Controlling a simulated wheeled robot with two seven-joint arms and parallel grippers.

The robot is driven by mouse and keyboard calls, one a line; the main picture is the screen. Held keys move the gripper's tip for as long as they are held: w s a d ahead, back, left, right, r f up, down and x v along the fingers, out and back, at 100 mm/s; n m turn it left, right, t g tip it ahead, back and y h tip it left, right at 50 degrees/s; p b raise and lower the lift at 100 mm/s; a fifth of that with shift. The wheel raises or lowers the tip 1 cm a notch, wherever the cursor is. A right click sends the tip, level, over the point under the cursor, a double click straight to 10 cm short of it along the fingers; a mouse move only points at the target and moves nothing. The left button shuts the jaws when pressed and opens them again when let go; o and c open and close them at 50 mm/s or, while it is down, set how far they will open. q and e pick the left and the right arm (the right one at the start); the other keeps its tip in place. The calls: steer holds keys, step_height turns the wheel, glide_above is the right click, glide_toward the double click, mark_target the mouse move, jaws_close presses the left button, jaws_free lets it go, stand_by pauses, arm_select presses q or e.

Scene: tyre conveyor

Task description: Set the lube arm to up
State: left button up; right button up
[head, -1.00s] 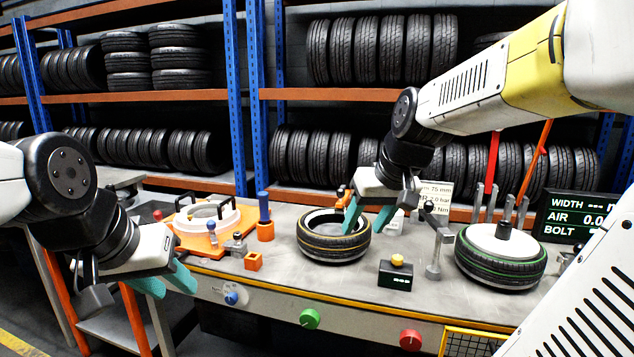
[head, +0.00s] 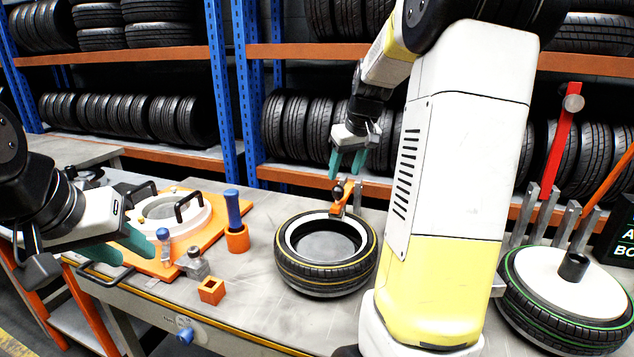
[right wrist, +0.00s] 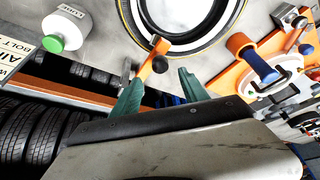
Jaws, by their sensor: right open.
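The lube arm (head: 341,203) looks like a small orange lever with a black ball knob, at the back rim of the yellow-striped tyre (head: 325,280). It stands at a slant; its exact setting is hard to tell. My right gripper (head: 347,163) is open and empty, just above and behind it. In the right wrist view the lever (right wrist: 155,51) lies just beyond the gap between my right fingertips (right wrist: 160,80), apart from them. A white lube can (right wrist: 66,28) with a green cap is also there. My left gripper (head: 122,252) is open and empty at the bench's left front.
A blue-handled tool in an orange holder (head: 236,238), an orange plate with a white ring (head: 170,215) and a small orange box (head: 211,290) lie left of the tyre. My right arm hides the bench between the tyres.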

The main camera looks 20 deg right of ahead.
mark_target(339, 187)
steer(key=x, duration=0.7)
steer(key=shift+f, duration=0.15)
jaws_close()
stand_by(1.2)
